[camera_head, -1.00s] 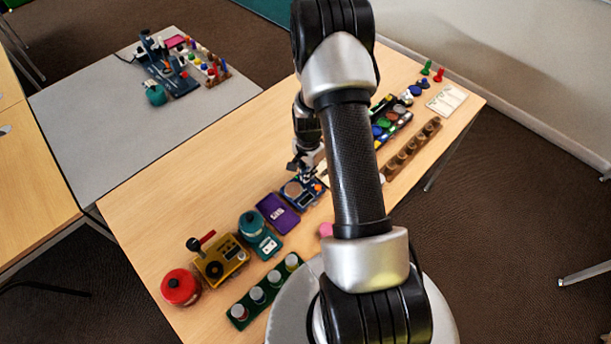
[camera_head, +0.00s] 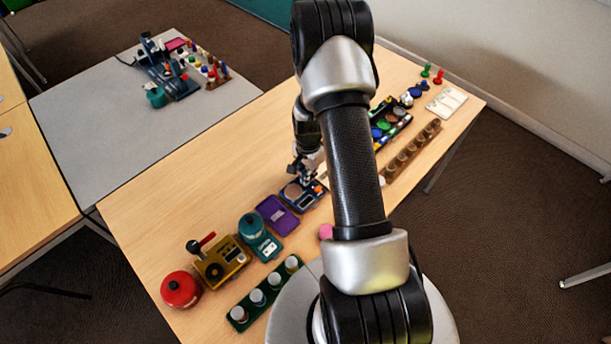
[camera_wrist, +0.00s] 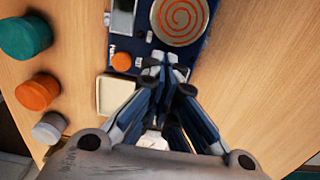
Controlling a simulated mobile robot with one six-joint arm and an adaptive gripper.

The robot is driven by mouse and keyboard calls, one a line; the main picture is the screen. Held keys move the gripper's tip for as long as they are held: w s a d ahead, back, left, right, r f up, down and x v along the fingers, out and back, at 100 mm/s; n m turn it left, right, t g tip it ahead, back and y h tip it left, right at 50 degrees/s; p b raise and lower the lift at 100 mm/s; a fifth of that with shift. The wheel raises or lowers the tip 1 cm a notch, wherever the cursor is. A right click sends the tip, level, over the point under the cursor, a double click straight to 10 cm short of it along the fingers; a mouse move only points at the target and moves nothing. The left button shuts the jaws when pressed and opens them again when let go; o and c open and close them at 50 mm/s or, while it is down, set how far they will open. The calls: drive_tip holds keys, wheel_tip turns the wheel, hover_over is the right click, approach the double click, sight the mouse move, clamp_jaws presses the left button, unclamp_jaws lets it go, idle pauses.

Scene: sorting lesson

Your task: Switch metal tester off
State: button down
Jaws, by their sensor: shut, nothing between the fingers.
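The metal tester is a dark blue board with an orange spiral coil disc (camera_wrist: 181,17), a grey display panel (camera_wrist: 122,17) and a round orange knob (camera_wrist: 121,62) in the wrist view. In the head view the metal tester (camera_head: 313,199) lies in the middle of the table, partly hidden by my gripper. My gripper (camera_wrist: 164,62) is shut and empty. Its fingertips are over the board's near edge, right of the orange knob and below the coil in the picture. I cannot tell whether they touch the board. In the head view my gripper (camera_head: 303,178) is directly over the tester.
A purple tray (camera_head: 278,215), a teal device (camera_head: 262,244), a yellow box with a red lever (camera_head: 222,262) and a red round pot (camera_head: 181,289) stand left of the tester. A cream square tray (camera_wrist: 104,96) and several round pots lie left in the wrist view. Bare wood lies behind the tester.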

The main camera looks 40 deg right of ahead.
drive_tip(key=shift+f, duration=0.85)
drive_tip(key=shift+s+r+p, duration=0.2)
drive_tip(key=shift+r+p, duration=1.5)
drive_tip(key=shift+r, duration=0.7)
drive_tip(key=shift+w+r+p, duration=0.15)
drive_tip(key=shift+r+p, duration=0.75)
drive_tip(key=shift+r, duration=0.3)
